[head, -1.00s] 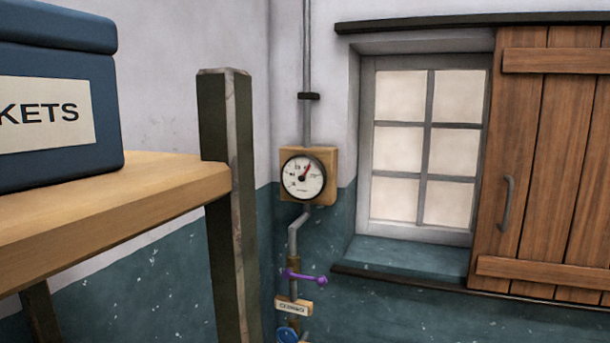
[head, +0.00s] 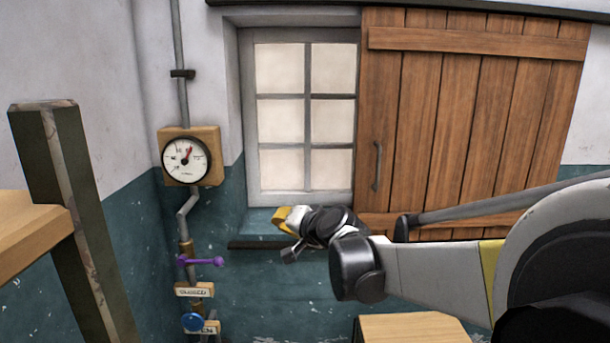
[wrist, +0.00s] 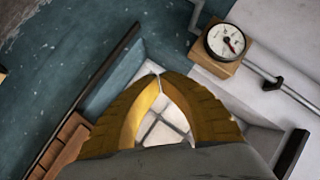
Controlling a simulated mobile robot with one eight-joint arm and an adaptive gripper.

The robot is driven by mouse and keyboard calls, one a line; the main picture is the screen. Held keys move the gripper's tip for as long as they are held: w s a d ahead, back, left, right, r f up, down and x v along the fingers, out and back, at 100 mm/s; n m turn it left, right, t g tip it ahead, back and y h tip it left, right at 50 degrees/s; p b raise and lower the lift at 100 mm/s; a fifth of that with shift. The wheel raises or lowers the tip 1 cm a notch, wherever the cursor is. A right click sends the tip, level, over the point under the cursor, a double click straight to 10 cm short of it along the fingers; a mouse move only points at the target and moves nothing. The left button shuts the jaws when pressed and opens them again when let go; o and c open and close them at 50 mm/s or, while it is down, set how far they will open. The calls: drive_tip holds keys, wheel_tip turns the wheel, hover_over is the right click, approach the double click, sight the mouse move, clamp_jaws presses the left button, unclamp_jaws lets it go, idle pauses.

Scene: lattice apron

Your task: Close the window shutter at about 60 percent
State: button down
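The window shutter (head: 460,120) is a brown plank panel on the right of the window (head: 305,120). Its left edge stands at the right side of the visible panes, leaving two columns of panes uncovered. A grey vertical handle (head: 377,166) is near that edge. My gripper (head: 283,217) is in front of the sill, below the panes and left of the handle, apart from it. In the wrist view its yellow fingers (wrist: 158,76) curve together and appear to meet at the tips, with nothing held. Part of the shutter shows at lower left there (wrist: 70,140).
A gauge (head: 186,158) on a wooden block, pipes and a purple lever valve (head: 200,261) are left of the window. A post (head: 70,200) and wooden shelf (head: 30,235) stand at far left. A wooden surface (head: 410,332) is below my arm.

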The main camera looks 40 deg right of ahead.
drive_tip(key=w+d+r+m+t+h+p, duration=0.1)
drive_tip(key=w+d+m+h, duration=0.15)
drive_tip(key=d, duration=0.65)
drive_tip(key=w+d+r+m+t+h+p, duration=0.1)
drive_tip(key=d+m+h, duration=0.15)
drive_tip(key=d, duration=0.55)
drive_tip(key=m+g+h, duration=0.2)
drive_tip(key=m+h, duration=0.4)
drive_tip(key=m, duration=0.5)
approach(385, 185)
drive_tip(key=d, duration=0.1)
drive_tip(key=w+d+r, duration=0.1)
drive_tip(key=d, duration=0.1)
drive_tip(key=d+r, duration=0.1)
drive_tip(key=d, duration=0.1)
drive_tip(key=shift+w+r+p, duration=0.2)
drive_tip(key=shift+w+p, duration=0.15)
drive_tip(key=w+a, duration=0.2)
drive_tip(key=a, duration=0.1)
drive_tip(key=shift+a, duration=0.15)
drive_tip(key=shift+a+r+b, duration=0.1)
drive_tip(key=shift+b, duration=0.2)
drive_tip(key=w+a, duration=0.8)
drive_tip(key=a, duration=0.5)
drive_tip(key=w+a+b, duration=0.1)
drive_tip(key=w+a, duration=0.8)
drive_tip(key=a, duration=0.4)
drive_tip(key=w+a, duration=0.9)
drive_tip(key=a, duration=0.4)
drive_tip(key=shift+w+a, duration=0.2)
